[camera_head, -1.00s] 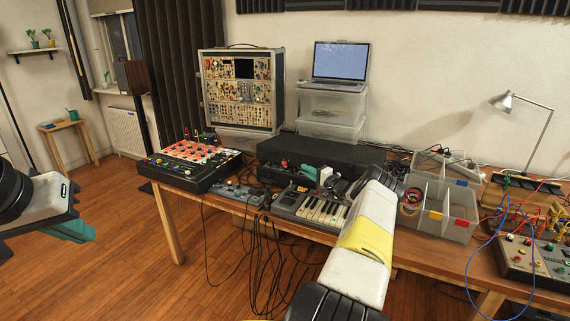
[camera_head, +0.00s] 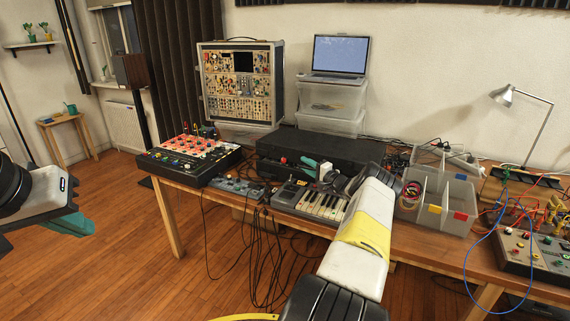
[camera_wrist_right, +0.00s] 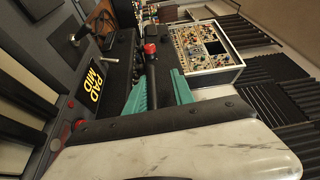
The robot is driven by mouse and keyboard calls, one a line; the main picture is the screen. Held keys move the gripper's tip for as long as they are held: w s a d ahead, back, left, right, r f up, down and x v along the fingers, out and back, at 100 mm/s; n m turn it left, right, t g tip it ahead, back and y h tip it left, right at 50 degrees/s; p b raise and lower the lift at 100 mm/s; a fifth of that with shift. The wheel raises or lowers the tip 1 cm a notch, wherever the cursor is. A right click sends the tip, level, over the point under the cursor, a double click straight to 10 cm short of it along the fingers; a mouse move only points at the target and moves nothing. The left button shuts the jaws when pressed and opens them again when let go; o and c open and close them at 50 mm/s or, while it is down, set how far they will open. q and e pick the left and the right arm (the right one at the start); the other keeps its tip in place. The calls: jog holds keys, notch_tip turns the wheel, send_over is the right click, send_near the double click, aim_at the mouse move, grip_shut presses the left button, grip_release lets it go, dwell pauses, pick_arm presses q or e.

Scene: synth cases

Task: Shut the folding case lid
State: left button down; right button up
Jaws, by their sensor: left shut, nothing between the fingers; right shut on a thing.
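The black folding case (camera_head: 320,147) lies wide and low at the middle of the table, its flat dark top facing up. How far its lid stands open I cannot tell. My right gripper (camera_head: 309,163) is at the case's front and shut on a dark bar handle with a red end (camera_head: 284,160). In the right wrist view the bar (camera_wrist_right: 152,77) runs between the teal fingers, and a black panel (camera_wrist_right: 120,62) lies beside it. My left gripper (camera_head: 76,224) is shut and empty, over the floor left of the table.
A small keyboard (camera_head: 322,208) and a grey pedal unit (camera_head: 238,187) sit in front of the case. A mixer (camera_head: 190,160) is to its left, a divided bin (camera_head: 437,209) to its right. A modular rack (camera_head: 240,85) and laptop (camera_head: 340,55) stand behind. Cables hang off the front.

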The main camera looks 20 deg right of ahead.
jog(key=v, duration=0.7)
jog(key=shift+s+d+r, duration=0.2)
jog(key=shift+s, duration=0.15)
